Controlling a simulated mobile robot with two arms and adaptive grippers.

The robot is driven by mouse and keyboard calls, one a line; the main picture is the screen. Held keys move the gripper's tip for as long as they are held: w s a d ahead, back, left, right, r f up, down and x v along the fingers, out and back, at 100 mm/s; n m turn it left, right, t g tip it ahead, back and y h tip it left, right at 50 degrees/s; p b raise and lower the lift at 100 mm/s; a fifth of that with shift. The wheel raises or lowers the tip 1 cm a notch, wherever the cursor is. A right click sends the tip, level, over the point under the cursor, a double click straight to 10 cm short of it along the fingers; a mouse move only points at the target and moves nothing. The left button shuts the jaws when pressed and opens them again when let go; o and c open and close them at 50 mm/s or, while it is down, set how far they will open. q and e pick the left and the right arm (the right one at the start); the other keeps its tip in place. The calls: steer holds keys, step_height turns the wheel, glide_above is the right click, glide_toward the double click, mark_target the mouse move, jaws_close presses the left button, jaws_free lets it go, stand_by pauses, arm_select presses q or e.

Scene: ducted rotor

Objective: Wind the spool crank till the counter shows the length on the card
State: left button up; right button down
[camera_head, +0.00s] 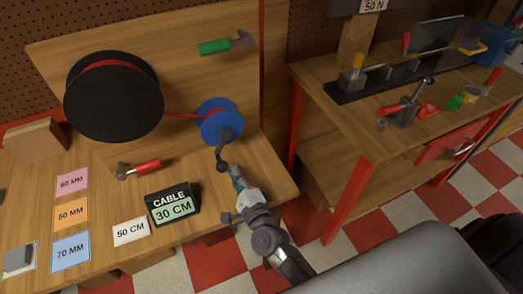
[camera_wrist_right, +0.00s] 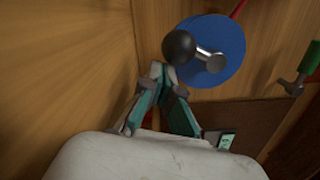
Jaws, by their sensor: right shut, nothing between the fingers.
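The blue spool (camera_head: 219,118) is mounted at the board on the left bench, with a dark crank and round black knob (camera_head: 222,165) on its front. The knob (camera_wrist_right: 179,47) also shows in the right wrist view, in front of the blue disc (camera_wrist_right: 220,35). The counter (camera_head: 172,205) reads "CABLE 30 CM". The white card (camera_head: 131,231) reads "50 CM". My right gripper (camera_head: 234,172) is shut and empty, its fingertips (camera_wrist_right: 168,80) close to the knob; whether they touch it is unclear. My left gripper is out of view.
A large black reel (camera_head: 113,105) feeds red cable to the spool. A red-handled tool (camera_head: 140,168), a green-handled hammer (camera_head: 226,45) and pink, orange and blue MM cards (camera_head: 71,250) are around the bench. A second bench (camera_head: 330,85) stands at right.

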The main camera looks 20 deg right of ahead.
steer(key=shift+a+r+m+b, duration=0.1)
steer(key=shift+a+m+b, duration=0.25)
steer(key=shift+a+m, duration=0.7)
steer(key=shift+a+r+m+b, duration=0.2)
steer(key=shift+a+m, duration=0.05)
steer(key=shift+m, duration=0.4)
steer(key=shift+a+r+m+b, duration=0.15)
steer(key=shift+a+m, duration=0.1)
steer(key=shift+m, duration=0.35)
steer(key=shift+s, duration=0.55)
steer(key=s, duration=1.1)
steer(key=shift+d+f, duration=0.2)
steer(key=shift+d, duration=0.25)
